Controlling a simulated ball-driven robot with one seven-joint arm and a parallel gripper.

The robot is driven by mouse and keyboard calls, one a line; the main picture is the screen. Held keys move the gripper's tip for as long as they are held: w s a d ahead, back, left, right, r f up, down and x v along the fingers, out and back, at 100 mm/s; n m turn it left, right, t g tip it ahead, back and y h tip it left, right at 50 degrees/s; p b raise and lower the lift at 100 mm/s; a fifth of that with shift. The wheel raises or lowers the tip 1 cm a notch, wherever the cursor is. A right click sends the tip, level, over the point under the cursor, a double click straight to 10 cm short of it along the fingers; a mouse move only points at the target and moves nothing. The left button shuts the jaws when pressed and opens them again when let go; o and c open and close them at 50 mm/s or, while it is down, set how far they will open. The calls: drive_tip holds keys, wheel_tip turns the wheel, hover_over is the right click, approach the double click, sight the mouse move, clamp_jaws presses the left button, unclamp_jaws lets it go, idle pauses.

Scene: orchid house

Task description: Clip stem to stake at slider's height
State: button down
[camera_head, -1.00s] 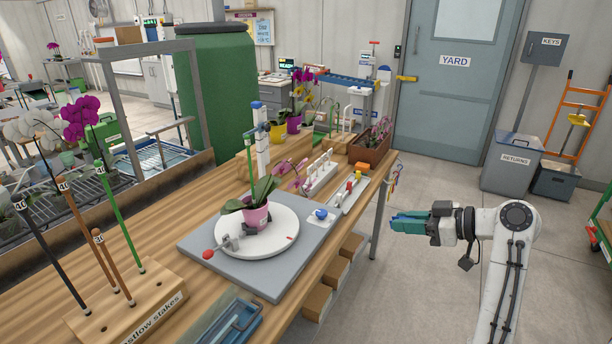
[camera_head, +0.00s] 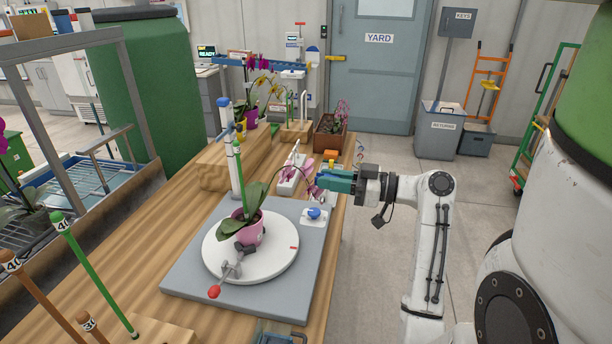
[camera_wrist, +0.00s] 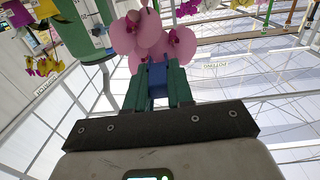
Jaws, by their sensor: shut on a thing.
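The orchid stands in a pink pot (camera_head: 246,231) on a white turntable (camera_head: 278,262). A green stake (camera_head: 239,182) rises upright from the pot. The thin dark stem (camera_head: 277,168) arches to the right, apart from the stake, towards pink flowers (camera_head: 307,168). A white post (camera_head: 231,160) with blue parts stands behind the stake; I cannot make out the slider's exact height. My gripper (camera_head: 322,180) is right of the plant, near the flowers. In the wrist view its teal fingers are shut on a small blue piece (camera_wrist: 158,82), seemingly a clip, with pink flowers (camera_wrist: 150,38) just beyond.
A grey base (camera_head: 190,278) carries the turntable, with a red-knobbed lever (camera_head: 214,292) at its front. A blue button (camera_head: 314,213) sits to the right. A wooden block (camera_head: 218,165) and a brown planter (camera_head: 329,143) stand behind.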

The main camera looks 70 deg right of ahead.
drive_tip(key=w, duration=0.6)
drive_tip(key=shift+w+a+p, duration=0.15)
drive_tip(key=shift+p, duration=0.3)
drive_tip(key=shift+r, duration=0.1)
idle(0.9)
drive_tip(key=shift+w+b, duration=0.45)
drive_tip(key=shift+w, duration=0.35)
